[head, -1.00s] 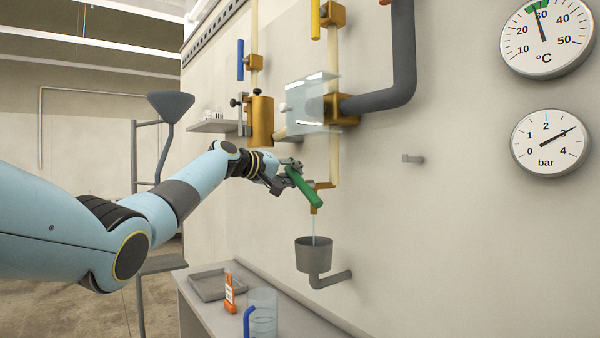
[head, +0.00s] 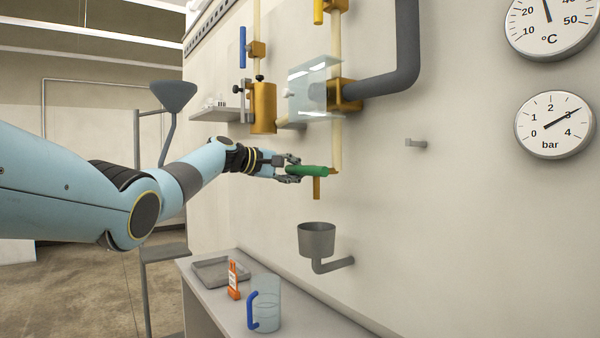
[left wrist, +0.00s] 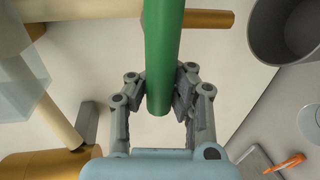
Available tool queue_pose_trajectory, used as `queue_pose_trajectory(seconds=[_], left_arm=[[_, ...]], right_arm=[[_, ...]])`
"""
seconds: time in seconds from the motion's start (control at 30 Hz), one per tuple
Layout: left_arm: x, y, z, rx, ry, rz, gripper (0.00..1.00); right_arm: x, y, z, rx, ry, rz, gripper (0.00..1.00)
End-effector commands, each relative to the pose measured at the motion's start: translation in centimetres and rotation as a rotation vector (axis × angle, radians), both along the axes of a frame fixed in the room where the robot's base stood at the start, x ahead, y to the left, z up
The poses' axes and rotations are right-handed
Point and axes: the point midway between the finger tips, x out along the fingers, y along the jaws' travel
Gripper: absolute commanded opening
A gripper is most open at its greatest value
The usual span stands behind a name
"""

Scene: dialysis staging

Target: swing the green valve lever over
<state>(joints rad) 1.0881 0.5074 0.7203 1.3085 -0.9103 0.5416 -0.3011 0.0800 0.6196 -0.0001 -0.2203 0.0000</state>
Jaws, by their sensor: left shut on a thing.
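The green valve lever (head: 308,171) sits on a brass tap at the lower end of the vertical pipe (head: 336,145). It lies nearly level, its free end pointing left. My left gripper (head: 290,172) is shut on that free end. In the left wrist view the green lever (left wrist: 163,60) runs down between the two fingers of my left gripper (left wrist: 158,95). The brass spout (head: 317,187) hangs below the lever, and no water stream shows under it. My right gripper is not in view.
A grey drain cup (head: 317,240) stands on the wall below the spout. A clear guard (head: 308,88) covers a fitting above. A jug (head: 266,305), an orange-and-white item (head: 233,280) and a grey tray (head: 210,270) stand on the bench. A wall peg (head: 415,143) is at right.

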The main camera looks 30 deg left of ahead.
Motion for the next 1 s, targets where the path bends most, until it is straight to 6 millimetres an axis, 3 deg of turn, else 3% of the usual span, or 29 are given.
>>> queue_pose_trajectory(seconds=[0.03,0.4,0.43,0.73,1.0], left_arm=[[-0.26,0.5,-0.97,-0.002,0.02,0.004,0.0],[-0.27,0.5,-0.98,-0.007,0.023,0.004,0.0],[-0.27,0.5,-0.98,-0.007,0.023,0.004,0.08],[-0.15,0.33,-0.62,-0.007,0.015,0.004,0.47],[-0.12,0.18,-0.32,-0.008,0.009,0.002,0.47]], right_arm=[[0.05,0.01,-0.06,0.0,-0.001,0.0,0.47],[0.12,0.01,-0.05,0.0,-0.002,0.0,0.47],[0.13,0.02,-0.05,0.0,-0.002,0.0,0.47],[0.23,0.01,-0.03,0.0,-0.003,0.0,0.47],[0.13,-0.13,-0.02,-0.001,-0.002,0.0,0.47]])
